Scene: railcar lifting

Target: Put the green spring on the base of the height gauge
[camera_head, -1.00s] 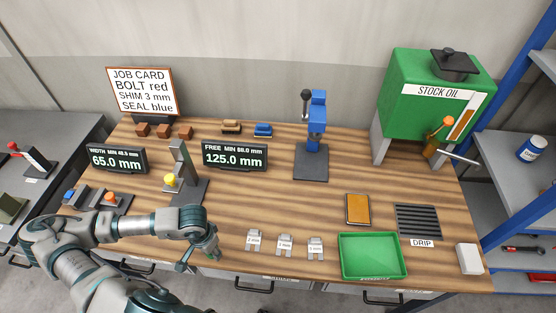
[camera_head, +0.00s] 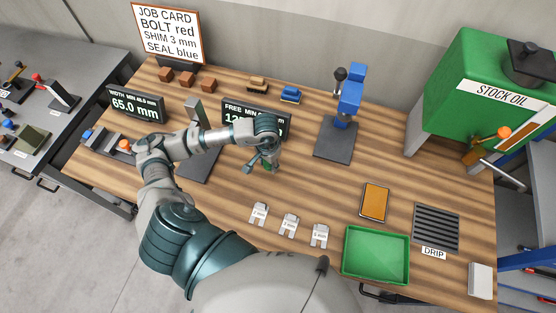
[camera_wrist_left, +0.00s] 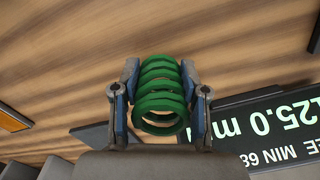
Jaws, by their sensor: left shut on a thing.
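The green spring (camera_wrist_left: 160,92) sits between the two fingers of my left gripper (camera_wrist_left: 160,100) in the left wrist view, and the gripper is shut on it. In the head view my left gripper (camera_head: 262,163) is over the wooden bench, with a bit of the green spring (camera_head: 268,167) showing below it. The height gauge (camera_head: 192,112) has a grey upright and a dark base (camera_head: 199,168). My left forearm hides part of it. The gripper is to the right of that base and apart from it. My right gripper is not in view.
The FREE display (camera_head: 257,115) stands behind my gripper, partly hidden by my wrist; it also shows in the left wrist view (camera_wrist_left: 265,128). A blue press (camera_head: 340,120) stands to the right. Several shims (camera_head: 289,225) and a green tray (camera_head: 376,252) lie near the front edge.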

